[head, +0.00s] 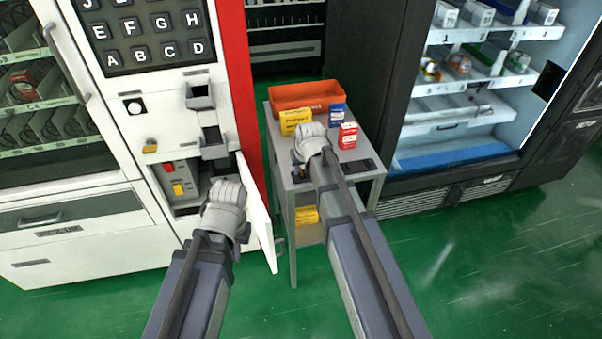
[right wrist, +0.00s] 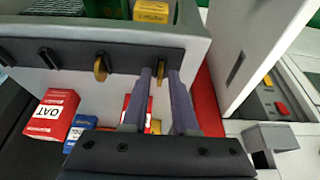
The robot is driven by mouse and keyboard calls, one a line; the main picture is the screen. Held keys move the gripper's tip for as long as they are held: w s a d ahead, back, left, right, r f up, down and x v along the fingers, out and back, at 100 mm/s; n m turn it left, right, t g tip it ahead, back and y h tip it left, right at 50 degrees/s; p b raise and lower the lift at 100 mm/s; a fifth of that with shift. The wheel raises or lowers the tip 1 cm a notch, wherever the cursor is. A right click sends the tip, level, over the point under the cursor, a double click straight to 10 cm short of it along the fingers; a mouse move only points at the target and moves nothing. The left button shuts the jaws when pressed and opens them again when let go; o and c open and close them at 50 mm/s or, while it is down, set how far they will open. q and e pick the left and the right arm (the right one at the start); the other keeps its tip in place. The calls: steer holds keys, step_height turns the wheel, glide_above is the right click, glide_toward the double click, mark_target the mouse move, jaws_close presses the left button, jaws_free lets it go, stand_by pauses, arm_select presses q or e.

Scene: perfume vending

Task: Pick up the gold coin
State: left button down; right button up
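In the right wrist view, a gold coin (right wrist: 158,94) stands upright in a slot of the dark strip (right wrist: 130,60) along the edge of a grey table. My right gripper (right wrist: 160,74) is open, with one finger on each side of this coin; I cannot tell whether they touch it. A second gold coin (right wrist: 100,68) stands in another slot to the left. In the head view my right gripper (head: 309,150) is over the table's left part, its fingers hidden. My left gripper (head: 227,192) is in front of the white machine's open compartment, its fingers hidden.
The table (head: 364,176) holds an orange bin (head: 303,94), a yellow box (head: 295,122), a blue box (head: 337,114) and a red box (head: 348,136). The white machine's open door (head: 256,215) stands between my arms. A black display case (head: 400,150) stands right of the table.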

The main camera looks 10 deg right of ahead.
mark_target(301, 172)
jaws_close()
stand_by(0.5)
step_height(301, 172, up, 10)
steer(key=p, duration=1)
steer(key=shift+a, duration=0.1)
